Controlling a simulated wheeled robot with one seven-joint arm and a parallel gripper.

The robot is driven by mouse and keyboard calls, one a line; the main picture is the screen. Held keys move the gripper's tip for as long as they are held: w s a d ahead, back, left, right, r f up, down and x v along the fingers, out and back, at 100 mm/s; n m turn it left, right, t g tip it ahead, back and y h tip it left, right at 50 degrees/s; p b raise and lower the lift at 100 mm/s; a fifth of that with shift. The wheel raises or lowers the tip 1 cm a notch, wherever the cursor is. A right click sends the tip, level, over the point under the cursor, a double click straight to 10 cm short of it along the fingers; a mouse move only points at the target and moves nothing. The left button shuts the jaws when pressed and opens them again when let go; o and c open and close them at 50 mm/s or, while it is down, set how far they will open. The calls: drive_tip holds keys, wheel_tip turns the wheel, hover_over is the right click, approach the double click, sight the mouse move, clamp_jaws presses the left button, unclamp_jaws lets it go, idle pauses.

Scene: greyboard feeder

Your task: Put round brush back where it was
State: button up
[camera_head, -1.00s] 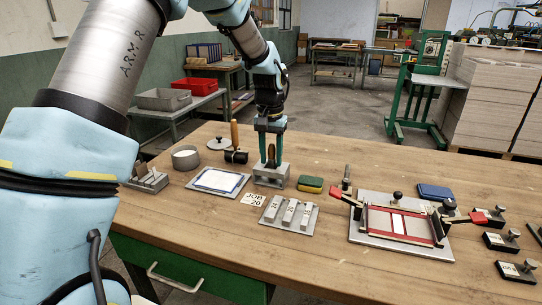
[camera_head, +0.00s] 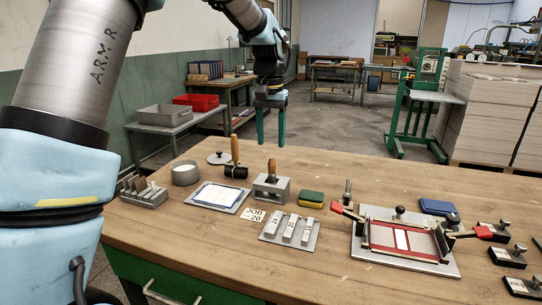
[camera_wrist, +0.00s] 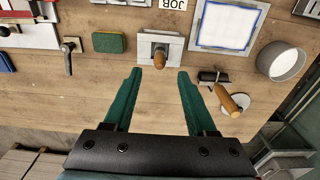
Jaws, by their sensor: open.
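What looks like the round brush (camera_head: 272,167) stands upright in a grey block holder (camera_head: 270,190), its wooden handle pointing up. Its lower end is hidden inside the holder. My gripper (camera_head: 270,143) is above and a little behind the handle, open and empty, with its green fingers apart and clear of it. In the wrist view the handle (camera_wrist: 160,60) shows between and just beyond the two fingertips, with the holder (camera_wrist: 172,42) around it.
A brayer with a wooden handle (camera_head: 235,155) and a round tin (camera_head: 185,173) stand to the left. A framed screen (camera_head: 218,195) lies beside the holder, and a green-yellow sponge (camera_head: 311,198) to its right. A red-framed jig (camera_head: 405,240) is further right.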

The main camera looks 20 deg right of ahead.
drive_tip(key=a+f+n, duration=0.3)
drive_tip(key=a+n, duration=0.1)
drive_tip(key=a, duration=1.6)
drive_tip(key=s+a+f+n, duration=0.1)
drive_tip(key=s+a+f, duration=0.2)
drive_tip(key=s+a, duration=0.2)
drive_tip(key=s+a+f+n+t, duration=0.1)
drive_tip(key=s+a, duration=0.4)
drive_tip(key=a, duration=0.6)
drive_tip(key=shift+s+f+n, duration=0.15)
drive_tip(key=shift+f+n, duration=0.55)
drive_tip(key=shift+f, duration=0.2)
drive_tip(key=shift+r, duration=0.1)
